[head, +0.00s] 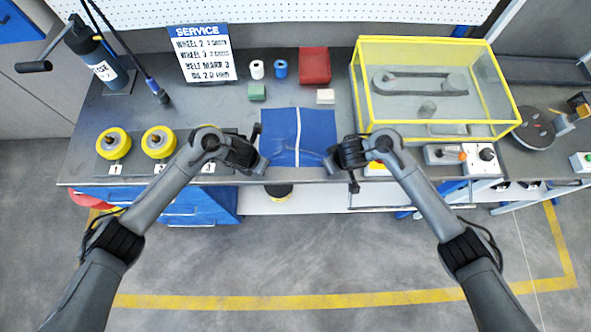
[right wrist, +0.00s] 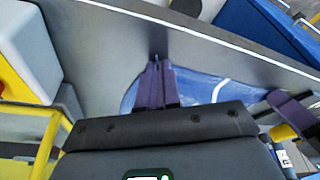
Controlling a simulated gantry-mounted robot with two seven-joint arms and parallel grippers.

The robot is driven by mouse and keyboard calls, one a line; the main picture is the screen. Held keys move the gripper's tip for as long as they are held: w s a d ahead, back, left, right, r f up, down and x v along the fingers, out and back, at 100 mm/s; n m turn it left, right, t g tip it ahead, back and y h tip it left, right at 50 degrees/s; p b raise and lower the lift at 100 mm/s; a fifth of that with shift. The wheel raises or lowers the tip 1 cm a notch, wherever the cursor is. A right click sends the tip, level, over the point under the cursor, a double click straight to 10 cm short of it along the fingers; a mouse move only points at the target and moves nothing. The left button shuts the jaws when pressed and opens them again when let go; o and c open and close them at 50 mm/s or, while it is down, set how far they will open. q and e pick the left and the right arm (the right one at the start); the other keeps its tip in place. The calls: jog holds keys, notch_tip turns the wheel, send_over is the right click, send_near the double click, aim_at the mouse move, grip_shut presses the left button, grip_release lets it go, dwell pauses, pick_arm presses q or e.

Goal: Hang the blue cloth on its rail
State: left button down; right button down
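The blue cloth (head: 281,128) lies on the workbench in the head view, with a white stripe down its middle. Its near edge is at the bench's front edge. My left gripper (head: 262,165) is at the near left corner of the cloth; whether its fingers are closed is unclear. My right gripper (head: 329,166) is at the near right corner. In the right wrist view its fingers (right wrist: 157,72) are together, and the cloth (right wrist: 200,88) gathers towards their tips. A thin bar (head: 385,208) runs below the bench front at right; I cannot tell if it is the rail.
A yellow-framed clear case (head: 440,85) stands close to the right arm. Yellow wheels (head: 114,143) sit at left. The floor in front is clear.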

jog(key=shift+d+r, duration=0.1)
